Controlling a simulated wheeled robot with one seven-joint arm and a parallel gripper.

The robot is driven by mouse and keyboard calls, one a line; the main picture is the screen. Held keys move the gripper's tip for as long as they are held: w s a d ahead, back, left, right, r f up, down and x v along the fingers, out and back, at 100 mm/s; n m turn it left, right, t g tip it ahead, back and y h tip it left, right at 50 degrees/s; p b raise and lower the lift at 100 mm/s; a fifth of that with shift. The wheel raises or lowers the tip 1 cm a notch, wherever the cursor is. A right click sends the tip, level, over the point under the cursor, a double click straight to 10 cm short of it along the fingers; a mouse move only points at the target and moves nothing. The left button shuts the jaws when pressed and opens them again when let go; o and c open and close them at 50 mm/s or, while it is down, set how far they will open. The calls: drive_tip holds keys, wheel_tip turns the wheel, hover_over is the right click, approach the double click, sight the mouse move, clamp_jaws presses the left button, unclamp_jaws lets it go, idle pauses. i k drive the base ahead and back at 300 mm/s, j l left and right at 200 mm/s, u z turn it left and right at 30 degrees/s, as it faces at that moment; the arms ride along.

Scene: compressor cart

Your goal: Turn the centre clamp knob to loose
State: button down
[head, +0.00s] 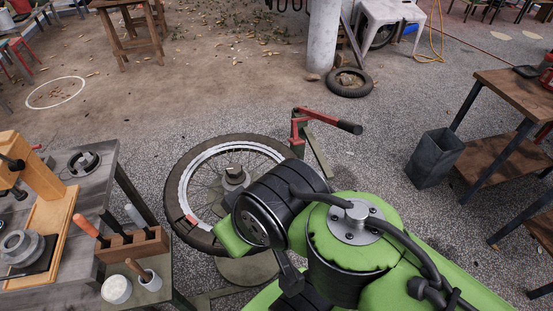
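A spoked wheel with a dark tyre (181,189) lies flat on a stand in the head view, left of the middle. At its hub sits a small dark, blocky piece, which looks like the centre clamp knob (233,172); its exact shape and turn position are too small to tell. My green and black arm covers the right and lower right of the wheel. My gripper does not show; it is hidden by the arm or out of frame. No contact with the knob is visible.
A red lever with a black handle (349,127) stands beside the wheel's right edge. A grey bench (60,282) with a wooden tool block (135,246) is at left. A grey bin (434,158) and wooden workbench (520,93) are at right. The floor beyond the wheel is mostly clear.

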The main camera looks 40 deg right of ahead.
sight(235, 175)
drive_tip(key=z, duration=0.75)
drive_tip(key=i+l+u, duration=0.1)
drive_tip(key=u, duration=0.4)
drive_tip(key=i+l+u, duration=0.2)
drive_tip(key=u, duration=0.3)
